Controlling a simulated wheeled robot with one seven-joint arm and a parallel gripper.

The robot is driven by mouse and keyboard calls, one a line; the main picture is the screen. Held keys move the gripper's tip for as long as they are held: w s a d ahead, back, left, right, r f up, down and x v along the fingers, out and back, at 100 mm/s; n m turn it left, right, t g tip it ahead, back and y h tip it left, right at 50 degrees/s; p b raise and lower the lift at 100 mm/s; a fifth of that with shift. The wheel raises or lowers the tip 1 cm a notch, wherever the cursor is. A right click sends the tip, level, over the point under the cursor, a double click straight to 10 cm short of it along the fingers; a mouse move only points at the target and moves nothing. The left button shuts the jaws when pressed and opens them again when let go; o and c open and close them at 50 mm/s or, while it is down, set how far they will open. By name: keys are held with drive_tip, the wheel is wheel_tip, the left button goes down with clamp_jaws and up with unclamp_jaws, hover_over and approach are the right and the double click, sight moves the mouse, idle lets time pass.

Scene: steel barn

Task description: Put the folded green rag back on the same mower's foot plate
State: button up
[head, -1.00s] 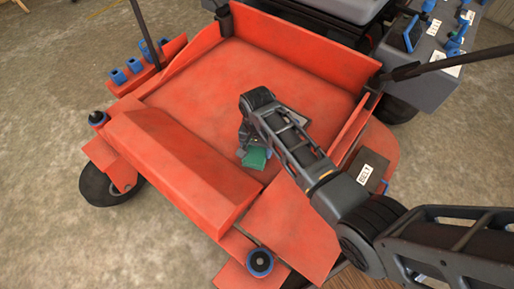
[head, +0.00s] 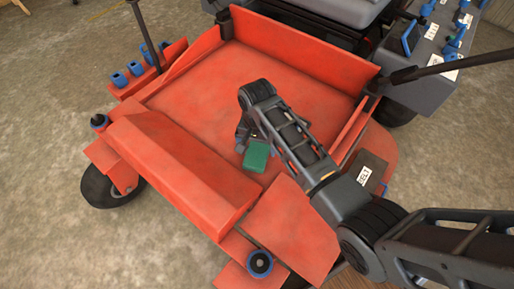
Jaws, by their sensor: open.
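The folded green rag (head: 256,156) lies on the red foot plate (head: 285,85) of the mower, toward its front edge, behind the sloped front ledge. My gripper (head: 245,140) is open just above and behind the rag, reaching down over the plate. My arm hides part of the gripper and the plate to its right. I cannot tell whether a finger still touches the rag.
The sloped red front ledge (head: 175,165) and the upright rear panel (head: 300,45) bound the plate. A box with a "BELT" label (head: 373,175) is on the right. Blue-handled controls (head: 415,35) stand at upper right. The plate's left part is clear.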

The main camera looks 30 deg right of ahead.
sight(257, 153)
wheel_tip(257, 153, up, 8)
drive_tip(key=p, duration=0.1)
drive_tip(key=shift+p, duration=0.35)
drive_tip(key=shift+s, duration=0.1)
